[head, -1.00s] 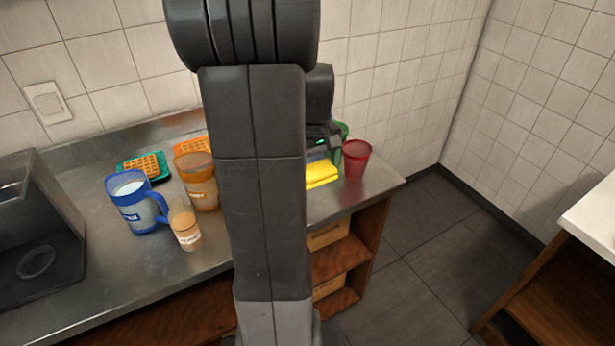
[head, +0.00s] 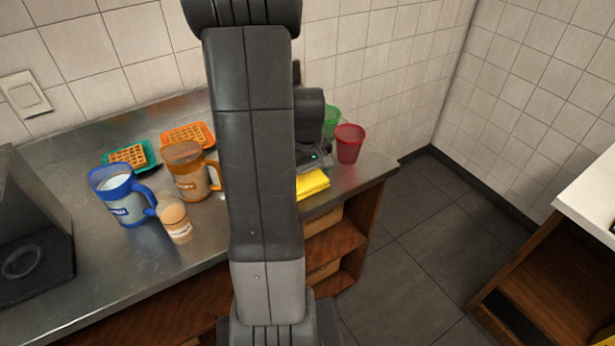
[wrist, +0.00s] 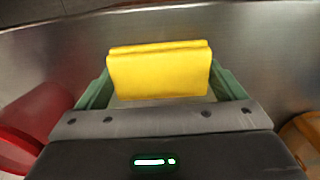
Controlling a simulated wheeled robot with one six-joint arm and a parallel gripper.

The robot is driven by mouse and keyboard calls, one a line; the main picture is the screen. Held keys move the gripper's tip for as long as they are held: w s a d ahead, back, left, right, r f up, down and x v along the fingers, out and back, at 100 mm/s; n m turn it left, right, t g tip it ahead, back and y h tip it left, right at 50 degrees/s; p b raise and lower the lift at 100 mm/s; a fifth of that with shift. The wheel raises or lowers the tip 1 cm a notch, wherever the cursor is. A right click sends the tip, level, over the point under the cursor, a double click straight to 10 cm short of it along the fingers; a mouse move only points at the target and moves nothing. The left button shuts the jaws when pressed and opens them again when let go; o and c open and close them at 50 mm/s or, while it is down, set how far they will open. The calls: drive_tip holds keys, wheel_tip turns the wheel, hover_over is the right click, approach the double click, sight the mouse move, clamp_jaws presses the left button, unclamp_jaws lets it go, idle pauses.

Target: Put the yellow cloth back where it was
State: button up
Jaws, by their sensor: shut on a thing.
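The yellow cloth (head: 313,184) is a folded pad near the right front edge of the steel counter. In the head view my gripper (head: 316,167) is partly hidden behind my arm, just behind the cloth. I cannot tell whether the cloth touches the counter or hangs just above it.
A red cup (head: 349,144) and a green cup (head: 331,122) stand behind the cloth.

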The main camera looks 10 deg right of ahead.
sight(307, 181)
drive_tip(key=shift+f, duration=0.1)
drive_tip(key=o, duration=0.8)
drive_tip(key=shift+c, duration=0.2)
wheel_tip(307, 181, up, 12)
drive_tip(key=shift+r, duration=0.2)
drive_tip(key=shift+f, duration=0.1)
wheel_tip(307, 181, down, 13)
drive_tip(key=shift+r, duration=0.2)
wheel_tip(307, 181, up, 2)
drive_tip(key=shift+r, duration=0.8)
